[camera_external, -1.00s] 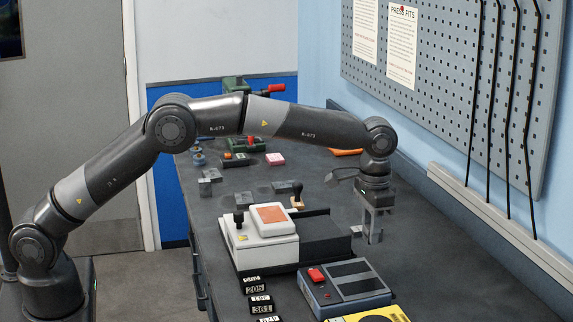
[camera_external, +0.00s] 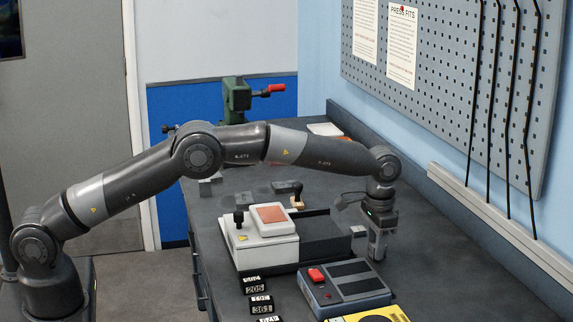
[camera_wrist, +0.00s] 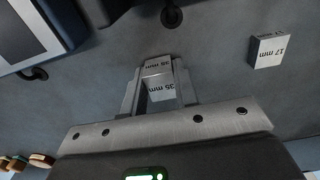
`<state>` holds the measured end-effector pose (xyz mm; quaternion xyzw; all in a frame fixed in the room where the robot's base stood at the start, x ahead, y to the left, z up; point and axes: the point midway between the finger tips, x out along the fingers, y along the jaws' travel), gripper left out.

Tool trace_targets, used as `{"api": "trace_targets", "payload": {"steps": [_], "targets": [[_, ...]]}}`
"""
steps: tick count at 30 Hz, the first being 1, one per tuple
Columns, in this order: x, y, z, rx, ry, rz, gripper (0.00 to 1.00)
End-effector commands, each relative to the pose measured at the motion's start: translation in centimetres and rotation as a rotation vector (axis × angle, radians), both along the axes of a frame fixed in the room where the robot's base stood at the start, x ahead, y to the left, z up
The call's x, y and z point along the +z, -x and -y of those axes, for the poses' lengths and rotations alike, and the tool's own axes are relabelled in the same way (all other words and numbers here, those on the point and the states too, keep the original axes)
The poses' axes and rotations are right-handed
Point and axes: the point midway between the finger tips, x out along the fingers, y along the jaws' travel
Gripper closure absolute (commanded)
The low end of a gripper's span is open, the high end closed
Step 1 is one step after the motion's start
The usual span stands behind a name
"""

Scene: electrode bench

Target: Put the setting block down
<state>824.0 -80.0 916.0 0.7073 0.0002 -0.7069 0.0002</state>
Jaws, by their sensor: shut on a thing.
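The setting block (camera_wrist: 160,82) is a silver metal block marked 35 mm, held between the two fingers of my gripper (camera_wrist: 158,85) in the wrist view. In the external view my gripper (camera_external: 376,254) points straight down, low over the bench on the far side of the grey unit. The held block is hard to make out there. I cannot tell whether its underside touches the bench. A second metal block, marked 17 mm (camera_wrist: 269,50), stands apart to the right in the wrist view.
A white machine with an orange pad (camera_external: 268,240) and a grey unit with a red button (camera_external: 345,285) stand left of and in front of my gripper. Number tags (camera_external: 255,288) lie at the front left. The dark bench (camera_external: 440,275) is clear to the right.

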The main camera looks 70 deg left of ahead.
Motion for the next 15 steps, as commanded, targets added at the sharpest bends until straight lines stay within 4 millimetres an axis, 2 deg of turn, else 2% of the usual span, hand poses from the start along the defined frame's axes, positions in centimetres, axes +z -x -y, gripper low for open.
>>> {"api": "trace_targets", "payload": {"steps": [6,7,15], "targets": [[-0.21,0.00,0.01,0.000,0.000,0.000,1.00],[-0.31,0.02,0.00,0.000,0.000,-0.001,0.72],[-0.24,0.02,0.01,0.000,0.000,-0.001,0.51]]}}
